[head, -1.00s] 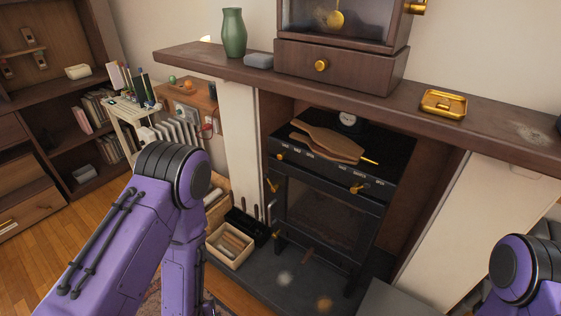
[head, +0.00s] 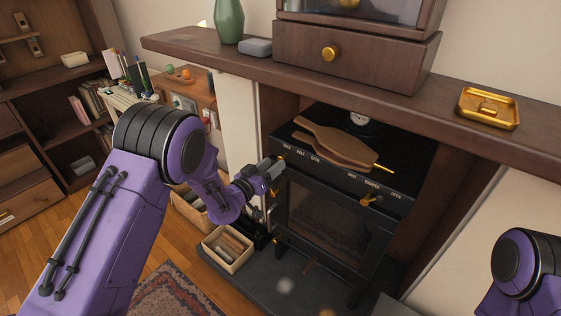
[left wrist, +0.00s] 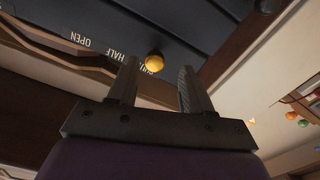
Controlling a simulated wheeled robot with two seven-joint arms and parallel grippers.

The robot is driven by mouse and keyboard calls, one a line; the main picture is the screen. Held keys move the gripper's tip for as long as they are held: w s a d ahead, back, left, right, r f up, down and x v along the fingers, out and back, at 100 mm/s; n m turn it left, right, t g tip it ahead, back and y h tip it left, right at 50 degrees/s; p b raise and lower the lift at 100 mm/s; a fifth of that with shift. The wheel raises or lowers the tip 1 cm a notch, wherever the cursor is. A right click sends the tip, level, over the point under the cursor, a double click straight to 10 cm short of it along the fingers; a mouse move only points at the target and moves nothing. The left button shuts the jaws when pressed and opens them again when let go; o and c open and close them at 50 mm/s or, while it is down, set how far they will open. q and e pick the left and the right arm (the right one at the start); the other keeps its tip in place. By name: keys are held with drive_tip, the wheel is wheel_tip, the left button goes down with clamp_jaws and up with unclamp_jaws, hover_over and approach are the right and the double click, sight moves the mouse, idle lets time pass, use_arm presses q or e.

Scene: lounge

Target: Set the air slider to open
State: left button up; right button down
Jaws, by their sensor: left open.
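The black stove (head: 325,213) stands in the fireplace, with lettered slider scales along its front top edge. The air slider's round gold knob (left wrist: 155,62) shows in the left wrist view. It sits at the end of its scale beside a label partly hidden by a finger; HALF and OPEN read upside down farther left. My left gripper (head: 272,168) is at the stove's upper left front corner. In the left wrist view its fingers (left wrist: 157,84) are open, with the knob just beyond and between the tips, not gripped. My right gripper is out of view; only part of that arm shows.
A second gold knob (head: 368,200) is on the stove's right front. Wooden bellows (head: 345,145) lie on the stove top. The mantel shelf (head: 380,92) overhangs it.

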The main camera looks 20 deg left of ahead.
sight(283, 157)
use_arm(q)
drive_tip(key=shift+w+d+r, duration=0.1)
drive_tip(key=shift+w+d, duration=0.65)
drive_tip(key=shift+w, duration=0.25)
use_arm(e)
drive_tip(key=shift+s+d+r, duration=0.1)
